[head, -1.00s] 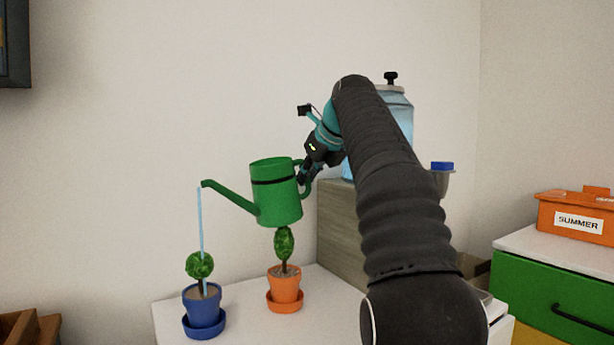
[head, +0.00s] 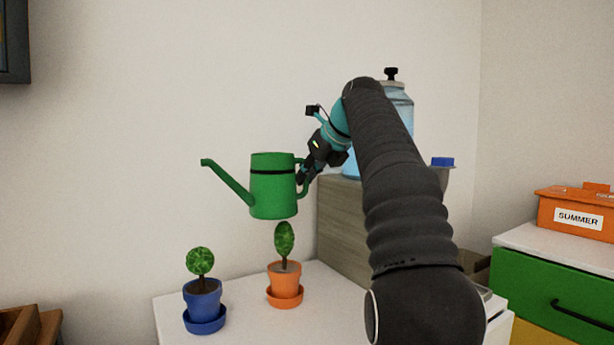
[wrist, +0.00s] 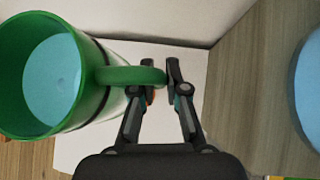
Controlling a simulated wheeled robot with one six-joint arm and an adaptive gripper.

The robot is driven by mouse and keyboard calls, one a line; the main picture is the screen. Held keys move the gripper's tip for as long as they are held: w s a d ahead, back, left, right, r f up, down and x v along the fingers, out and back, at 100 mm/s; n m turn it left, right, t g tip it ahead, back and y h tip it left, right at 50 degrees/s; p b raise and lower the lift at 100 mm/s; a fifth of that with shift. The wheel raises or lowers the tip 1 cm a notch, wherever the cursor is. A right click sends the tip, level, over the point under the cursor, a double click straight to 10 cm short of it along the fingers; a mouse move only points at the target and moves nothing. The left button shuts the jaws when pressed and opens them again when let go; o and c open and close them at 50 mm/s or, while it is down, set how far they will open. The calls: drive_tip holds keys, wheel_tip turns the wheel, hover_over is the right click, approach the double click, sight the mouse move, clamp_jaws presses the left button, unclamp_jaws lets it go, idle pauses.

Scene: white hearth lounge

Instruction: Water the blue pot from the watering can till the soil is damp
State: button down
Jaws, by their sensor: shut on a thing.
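The green watering can (head: 273,190) hangs nearly upright in the air above the table, its spout pointing left and up. My gripper (head: 303,178) is shut on its handle, at the can's right side. In the wrist view my gripper (wrist: 160,75) has its fingers at the handle (wrist: 125,76), and light blue water (wrist: 53,82) shows inside the can. No stream leaves the spout. The blue pot (head: 203,302) stands on a blue saucer at the table's left front, below the spout tip, holding a small round plant (head: 200,262). Its soil looks dark brown.
An orange pot (head: 285,278) with a plant stands below the can, right of the blue pot. A wooden box (head: 340,225) bears a large water jar (head: 400,105) at the right. A green drawer unit (head: 550,283) with an orange "SUMMER" box (head: 575,212) is farther right.

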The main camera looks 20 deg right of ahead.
drive_tip(key=shift+w+r, duration=0.15)
drive_tip(key=shift+r, duration=1.6)
drive_tip(key=shift+r, duration=0.2)
